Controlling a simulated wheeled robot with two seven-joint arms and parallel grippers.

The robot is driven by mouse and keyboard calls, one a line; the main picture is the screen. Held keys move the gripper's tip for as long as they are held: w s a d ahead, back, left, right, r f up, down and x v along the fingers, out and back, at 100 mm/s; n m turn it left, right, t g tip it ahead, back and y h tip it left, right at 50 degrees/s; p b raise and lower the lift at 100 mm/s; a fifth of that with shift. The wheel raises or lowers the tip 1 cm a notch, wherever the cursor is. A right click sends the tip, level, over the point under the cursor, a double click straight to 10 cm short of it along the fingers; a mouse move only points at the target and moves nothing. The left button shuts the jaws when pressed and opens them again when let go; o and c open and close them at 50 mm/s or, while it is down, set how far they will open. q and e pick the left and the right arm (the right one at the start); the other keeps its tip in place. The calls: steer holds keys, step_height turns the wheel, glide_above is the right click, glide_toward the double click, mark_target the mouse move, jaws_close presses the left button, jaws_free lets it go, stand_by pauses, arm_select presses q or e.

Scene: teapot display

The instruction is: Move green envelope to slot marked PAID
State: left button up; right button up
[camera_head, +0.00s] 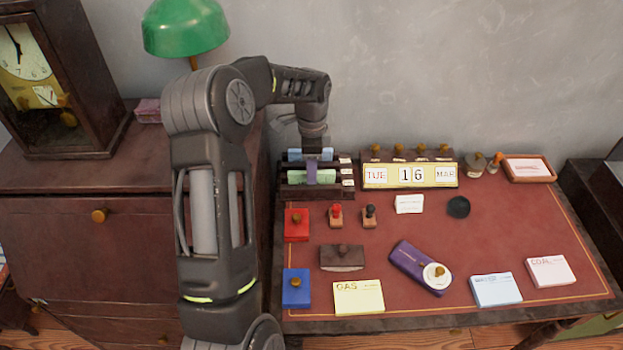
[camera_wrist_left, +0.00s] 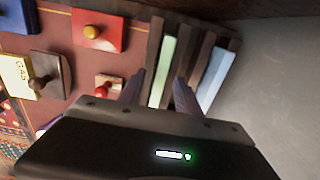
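The green envelope (camera_head: 326,177) stands in a slot of the dark wooden letter rack (camera_head: 290,191) at the back left of the desk. It also shows in the left wrist view (camera_wrist_left: 168,62). My left gripper (camera_head: 312,168) points down at the rack. In the left wrist view its fingers (camera_wrist_left: 159,88) are apart, one on each side of the green envelope's line; I cannot tell whether they touch it. A blue envelope (camera_wrist_left: 214,80) stands in another slot, behind the green one in the head view. Small white labels (camera_head: 347,171) on the rack's right side are too small to read.
A calendar block (camera_head: 410,175) stands just right of the rack. A red box (camera_head: 296,224) and two stamps (camera_head: 336,216) lie in front of it. A green lamp (camera_head: 186,28) and a clock (camera_head: 50,80) stand left.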

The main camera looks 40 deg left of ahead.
arm_select(q)
steer(key=shift+f, duration=0.3)
stand_by(0.4)
jaws_close()
stand_by(0.4)
